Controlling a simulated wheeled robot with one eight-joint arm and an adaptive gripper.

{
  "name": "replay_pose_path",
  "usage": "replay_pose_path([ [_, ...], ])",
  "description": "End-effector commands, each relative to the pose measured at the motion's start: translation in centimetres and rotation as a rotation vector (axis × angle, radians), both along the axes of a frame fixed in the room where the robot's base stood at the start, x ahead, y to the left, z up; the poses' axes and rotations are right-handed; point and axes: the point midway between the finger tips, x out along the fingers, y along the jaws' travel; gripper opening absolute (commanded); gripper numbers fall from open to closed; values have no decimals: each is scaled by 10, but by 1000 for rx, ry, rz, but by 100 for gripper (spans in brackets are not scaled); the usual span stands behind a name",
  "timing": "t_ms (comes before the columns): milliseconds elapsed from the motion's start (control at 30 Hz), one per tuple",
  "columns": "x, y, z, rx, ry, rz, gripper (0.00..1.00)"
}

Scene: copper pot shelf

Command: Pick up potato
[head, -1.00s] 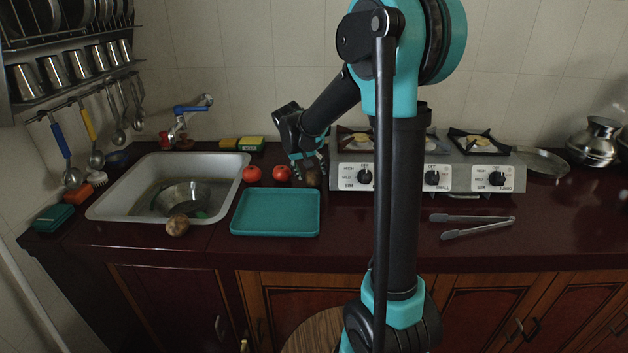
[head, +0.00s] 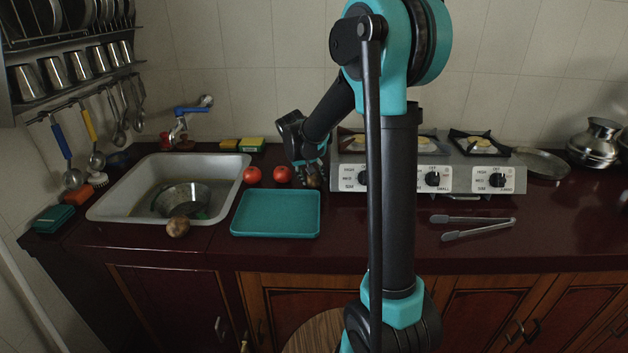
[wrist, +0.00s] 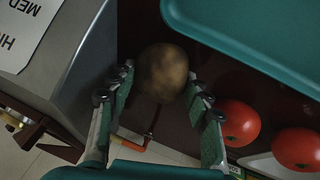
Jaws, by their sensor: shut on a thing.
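A brown round potato (wrist: 163,72) sits between my fingers in the wrist view. My gripper (wrist: 158,95) is shut on it, with a green-padded finger on each side. In the head view my gripper (head: 310,172) points down at the counter, just left of the stove, and the potato (head: 314,181) shows partly beneath the fingers. I cannot tell whether the potato still touches the counter. Another brown round item (head: 178,227), potato-like or onion-like, sits at the front rim of the sink.
Two red tomatoes (head: 282,174) lie left of my gripper. A teal tray (head: 275,213) lies in front of them. The stove (head: 400,178) stands close on the right. A sink (head: 120,212) with a metal bowl is at left. Tongs (head: 480,228) lie right on the counter.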

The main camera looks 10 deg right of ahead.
Motion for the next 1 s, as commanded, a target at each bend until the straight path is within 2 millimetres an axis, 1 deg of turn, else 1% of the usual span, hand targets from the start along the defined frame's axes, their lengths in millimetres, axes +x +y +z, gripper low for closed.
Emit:
replay_pose_path([
  [167,0,0,3,0,0,0,16],
  [267,0,0,10,0,0,0,16],
  [367,0,0,21,0,0,0,16],
  [567,0,0,57,0,0,0,16],
  [1000,0,0,152,0,0,0,16],
])
